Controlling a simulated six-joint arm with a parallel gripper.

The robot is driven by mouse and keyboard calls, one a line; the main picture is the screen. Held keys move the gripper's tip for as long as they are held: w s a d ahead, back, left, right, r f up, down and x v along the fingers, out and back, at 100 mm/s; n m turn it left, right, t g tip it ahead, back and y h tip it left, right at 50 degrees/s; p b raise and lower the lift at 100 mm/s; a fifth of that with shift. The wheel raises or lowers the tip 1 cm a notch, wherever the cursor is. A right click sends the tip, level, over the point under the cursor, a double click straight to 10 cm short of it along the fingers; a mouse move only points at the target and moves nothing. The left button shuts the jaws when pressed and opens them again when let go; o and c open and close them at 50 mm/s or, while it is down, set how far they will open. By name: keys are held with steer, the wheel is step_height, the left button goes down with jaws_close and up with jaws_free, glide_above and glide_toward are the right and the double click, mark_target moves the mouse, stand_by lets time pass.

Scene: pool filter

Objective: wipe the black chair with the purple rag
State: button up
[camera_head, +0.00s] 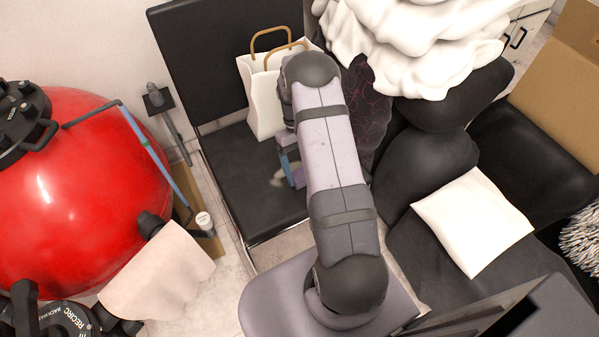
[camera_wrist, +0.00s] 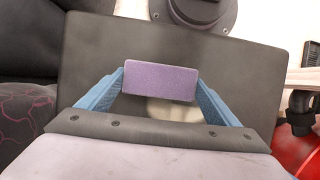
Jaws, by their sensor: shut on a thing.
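The black chair (camera_head: 231,175) stands left of the middle in the head view, with its dark backrest behind the seat. In the wrist view its dark flat surface (camera_wrist: 245,75) fills most of the middle. My gripper (camera_head: 289,163) is over the right part of the seat, largely hidden by my arm in the head view. In the wrist view the gripper's blue fingers are shut on the purple rag (camera_wrist: 160,82), a small rectangular block. A pale smudge (camera_wrist: 176,110) shows on the seat just below the rag. I cannot tell whether the rag touches the seat.
A white paper bag (camera_head: 262,100) with brown handles stands on the seat's back part. A big red pool filter (camera_head: 75,190) is at the left, with a pinkish cloth (camera_head: 160,270). Black seating with a white cushion (camera_head: 472,222) is at the right.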

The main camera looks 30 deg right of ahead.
mark_target(268, 191)
steer(key=shift+d+f, duration=0.1)
steer(key=shift+d, duration=0.45)
steer(key=shift+w+a+b, duration=0.25)
steer(key=shift+w+b, duration=0.15)
steer(key=shift+w, duration=0.1)
steer(key=shift+w+a+b, duration=0.2)
steer(key=shift+w+b, duration=0.15)
steer(key=shift+w, duration=0.1)
steer(key=shift+a, duration=1.2)
steer(key=shift+a+b, duration=0.75)
steer(key=shift+a, duration=4.5)
steer(key=shift+w+a, duration=0.15)
steer(key=shift+w, duration=0.8)
steer(key=shift+s+d+p, duration=0.1)
steer(key=shift+d+p, duration=0.35)
steer(key=shift+d, duration=6.1)
steer(key=r+p, duration=0.2)
steer(key=r, duration=0.1)
steer(key=shift+d, duration=0.35)
step_height(268, 191, up, 5)
steer(key=p, duration=0.4)
steer(key=shift+r+p, duration=0.15)
steer(key=shift+p, duration=0.15)
